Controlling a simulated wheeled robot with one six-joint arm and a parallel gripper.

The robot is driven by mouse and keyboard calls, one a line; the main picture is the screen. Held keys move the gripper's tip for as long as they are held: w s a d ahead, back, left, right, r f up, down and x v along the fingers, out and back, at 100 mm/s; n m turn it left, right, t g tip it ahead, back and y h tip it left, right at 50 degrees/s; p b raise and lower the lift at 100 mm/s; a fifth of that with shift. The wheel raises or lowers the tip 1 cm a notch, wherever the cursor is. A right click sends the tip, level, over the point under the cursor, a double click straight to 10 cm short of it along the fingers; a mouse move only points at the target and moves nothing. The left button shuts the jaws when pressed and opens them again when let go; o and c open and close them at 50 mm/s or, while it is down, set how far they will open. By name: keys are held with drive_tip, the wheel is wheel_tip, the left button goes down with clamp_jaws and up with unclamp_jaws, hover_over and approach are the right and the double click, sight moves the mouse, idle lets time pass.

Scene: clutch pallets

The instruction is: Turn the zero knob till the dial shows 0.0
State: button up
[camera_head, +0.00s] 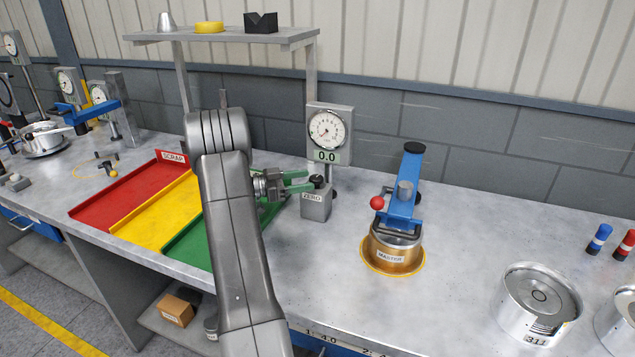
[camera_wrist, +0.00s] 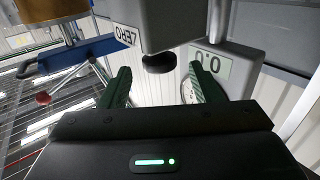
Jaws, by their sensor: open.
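The zero knob (camera_head: 318,181) is a small black knob on top of the grey box marked ZERO (camera_head: 316,204). The dial gauge (camera_head: 327,129) stands behind it on a grey plate, and its readout (camera_head: 326,156) shows 0.0. My gripper (camera_head: 308,181) is open, its green fingers pointing right at the knob. In the wrist view the black knob (camera_wrist: 159,63) sits ahead of and between the two fingers (camera_wrist: 158,88), with gaps on both sides. The readout (camera_wrist: 211,65) also reads 0.0 there, upside down.
A gold MASTER part (camera_head: 391,254) under a blue clamp (camera_head: 405,187) stands right of the box. Red, yellow and green trays (camera_head: 128,192) lie left, partly behind my arm. A shelf (camera_head: 226,37) stands above. Bare bench lies in front of the box.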

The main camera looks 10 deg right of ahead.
sight(322, 178)
drive_tip(key=a+b, duration=0.1)
drive_tip(key=a, duration=0.6)
drive_tip(key=shift+a, duration=0.3)
drive_tip(key=shift+s, duration=0.1)
drive_tip(key=d+p, duration=0.2)
drive_tip(key=d, duration=1.2)
drive_tip(key=shift+p, duration=0.4)
drive_tip(key=shift+a, duration=0.1)
